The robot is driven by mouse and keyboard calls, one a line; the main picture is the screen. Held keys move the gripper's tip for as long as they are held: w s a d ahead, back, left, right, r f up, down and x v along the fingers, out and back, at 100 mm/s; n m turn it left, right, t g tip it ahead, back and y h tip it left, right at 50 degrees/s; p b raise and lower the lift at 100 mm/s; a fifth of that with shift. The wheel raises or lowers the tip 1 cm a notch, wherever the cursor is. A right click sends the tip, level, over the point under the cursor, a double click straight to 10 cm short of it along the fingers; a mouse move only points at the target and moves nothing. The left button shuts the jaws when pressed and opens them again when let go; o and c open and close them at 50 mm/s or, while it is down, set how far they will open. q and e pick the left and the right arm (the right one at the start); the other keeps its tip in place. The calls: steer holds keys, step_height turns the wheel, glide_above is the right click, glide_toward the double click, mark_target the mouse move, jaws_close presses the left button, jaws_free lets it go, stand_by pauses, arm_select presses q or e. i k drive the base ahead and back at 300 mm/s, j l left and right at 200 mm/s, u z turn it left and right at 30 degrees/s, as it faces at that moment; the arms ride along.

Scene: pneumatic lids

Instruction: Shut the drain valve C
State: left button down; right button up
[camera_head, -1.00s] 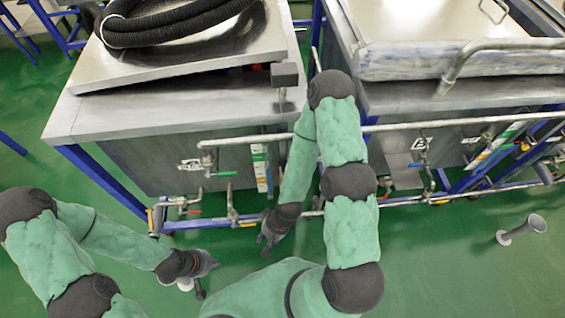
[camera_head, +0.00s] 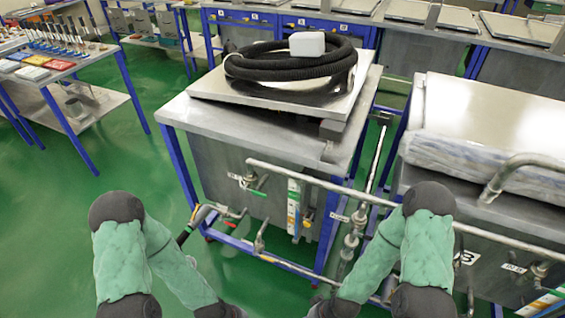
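I cannot read a letter C on any label, so I cannot tell which valve is drain valve C. On the near steel tank (camera_head: 225,155), a valve with a green handle (camera_head: 258,193) sits beside a small white label (camera_head: 236,178). Below it, a low outlet pipe (camera_head: 203,214) has a valve with a red handle (camera_head: 231,225). A grey upright valve (camera_head: 259,240) stands to its right. Both my forearms reach down to the bottom edge. Only dark wrist parts show there, and both grippers' fingertips are out of frame.
A black coiled hose (camera_head: 290,65) lies on the near tank's lid. A long grey pipe (camera_head: 350,192) crosses in front of the tanks. A second tank (camera_head: 490,110) stands at right. The green floor (camera_head: 95,215) at left is clear, beyond which is a table (camera_head: 60,70).

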mark_target(230, 224)
steer(key=k+l+u, duration=0.15)
steer(key=k+l, duration=0.3)
steer(key=i+j+z, duration=0.6)
steer(key=j, duration=0.2)
steer(key=i+j+z, duration=0.25)
steer(key=j, duration=0.2)
